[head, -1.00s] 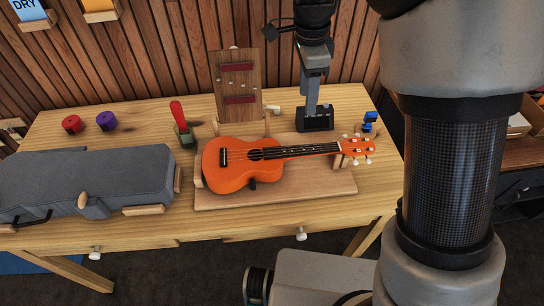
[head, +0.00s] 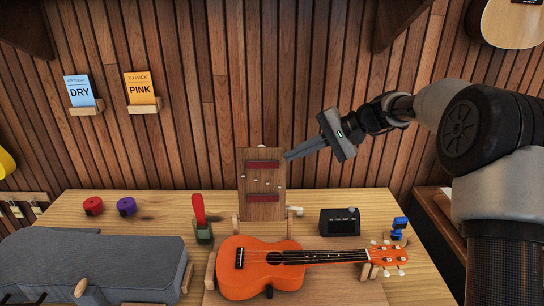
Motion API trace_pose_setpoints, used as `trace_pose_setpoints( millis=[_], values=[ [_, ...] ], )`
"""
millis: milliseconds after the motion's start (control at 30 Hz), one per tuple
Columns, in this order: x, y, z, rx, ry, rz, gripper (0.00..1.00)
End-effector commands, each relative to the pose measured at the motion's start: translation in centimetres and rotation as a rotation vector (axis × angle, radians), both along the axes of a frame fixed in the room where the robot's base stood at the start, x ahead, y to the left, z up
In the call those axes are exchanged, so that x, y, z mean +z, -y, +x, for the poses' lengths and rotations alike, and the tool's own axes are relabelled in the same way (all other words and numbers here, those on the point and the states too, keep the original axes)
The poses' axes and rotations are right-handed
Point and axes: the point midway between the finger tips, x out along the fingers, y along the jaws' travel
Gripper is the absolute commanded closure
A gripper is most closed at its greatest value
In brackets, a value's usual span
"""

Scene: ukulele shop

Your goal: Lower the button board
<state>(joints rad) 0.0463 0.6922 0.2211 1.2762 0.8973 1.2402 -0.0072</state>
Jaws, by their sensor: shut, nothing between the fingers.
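The button board (head: 263,207) is an upright wooden panel with two dark red strips and several small pale buttons. It stands at the back of the workbench, behind the orange ukulele (head: 262,270). A small pale knob shows at its top edge and a pale peg at its lower right. My gripper (head: 288,156) reaches in from the right, with its fingers shut and pointing left. The fingertips are close to the board's upper right corner. I cannot tell whether they touch it.
The ukulele lies on a wooden cradle on the bench (head: 160,208). A black box (head: 340,222) and a blue clip-like item (head: 399,227) stand right. A red-handled tool (head: 199,211), red spool (head: 93,206), purple spool (head: 126,206) and grey case (head: 95,262) are left.

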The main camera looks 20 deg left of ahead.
Motion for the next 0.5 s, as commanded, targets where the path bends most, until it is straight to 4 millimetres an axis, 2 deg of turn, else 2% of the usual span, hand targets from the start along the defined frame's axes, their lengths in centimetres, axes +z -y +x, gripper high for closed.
trace_pose_setpoints(
  millis=[33, 100, 167, 300, 500],
  values=[
    [-0.7, 0.2, 2.1, 0.007, 0.04, 0.105, 1.0],
    [0.3, 0.6, 4.7, 0.014, 0.129, 0.25, 1.0],
    [-0.5, 0.0, 5.8, 0.003, 0.109, 0.302, 1.0],
    [-2.3, 0.1, 8.5, -0.032, 0.087, 0.436, 1.0],
    [-3.3, 0.4, 10.1, -0.057, 0.08, 0.533, 1.0]
  ],
)
